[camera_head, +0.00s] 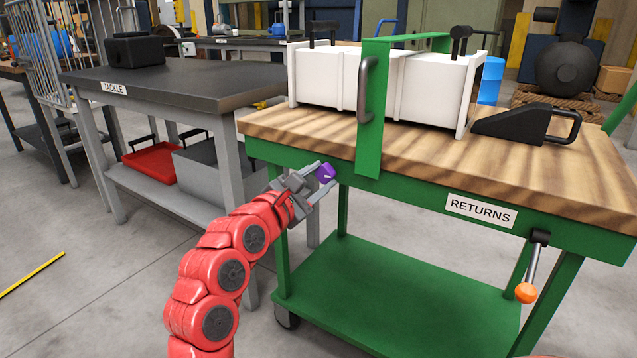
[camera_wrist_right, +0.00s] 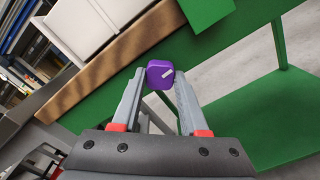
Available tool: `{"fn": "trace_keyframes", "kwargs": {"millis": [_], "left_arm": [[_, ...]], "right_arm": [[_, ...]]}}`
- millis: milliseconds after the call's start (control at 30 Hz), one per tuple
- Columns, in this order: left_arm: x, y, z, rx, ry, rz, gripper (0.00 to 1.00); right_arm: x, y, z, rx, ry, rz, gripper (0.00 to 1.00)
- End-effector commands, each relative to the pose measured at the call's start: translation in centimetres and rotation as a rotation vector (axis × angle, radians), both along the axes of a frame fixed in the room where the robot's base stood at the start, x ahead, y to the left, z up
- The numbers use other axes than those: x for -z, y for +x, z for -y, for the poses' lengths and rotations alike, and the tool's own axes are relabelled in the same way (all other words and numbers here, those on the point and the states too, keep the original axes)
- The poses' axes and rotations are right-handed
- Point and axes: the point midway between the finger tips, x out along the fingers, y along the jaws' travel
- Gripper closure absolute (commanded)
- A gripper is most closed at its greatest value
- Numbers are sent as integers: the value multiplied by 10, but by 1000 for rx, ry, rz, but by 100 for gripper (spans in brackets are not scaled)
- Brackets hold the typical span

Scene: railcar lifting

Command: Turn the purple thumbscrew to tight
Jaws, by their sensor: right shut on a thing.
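The purple thumbscrew (camera_head: 326,173) is a small rounded knob on the green front edge of the RETURNS cart, left of the green strap. A short pale mark shows on its face in the right wrist view (camera_wrist_right: 160,74). My right gripper (camera_head: 320,178), on the red arm, has its fingers on either side of the knob and is shut on it. Its two grey fingers also show in the right wrist view (camera_wrist_right: 161,80), with the knob between their tips. What lies behind the knob is hidden. My left gripper is not in view.
The RETURNS cart (camera_head: 400,300) carries a white railcar-like box (camera_head: 335,78) under a green strap with a handle (camera_head: 370,130). A black wedge (camera_head: 525,124) lies to the right. A lever with an orange knob (camera_head: 526,292) hangs at the cart's right. The TACKLE table (camera_head: 190,80) stands left.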

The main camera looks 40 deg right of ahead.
Motion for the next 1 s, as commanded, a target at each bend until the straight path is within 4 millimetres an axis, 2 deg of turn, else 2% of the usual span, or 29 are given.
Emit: {"fn": "trace_keyframes", "kwargs": {"millis": [467,500,667,1000], "left_arm": [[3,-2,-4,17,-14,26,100],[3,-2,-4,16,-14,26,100],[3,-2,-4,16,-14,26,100],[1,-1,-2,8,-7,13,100]], "right_arm": [[1,0,0,1,7,12,100],[1,0,0,1,7,12,55],[1,0,0,1,6,12,26],[0,-1,-2,0,5,12,26]]}}
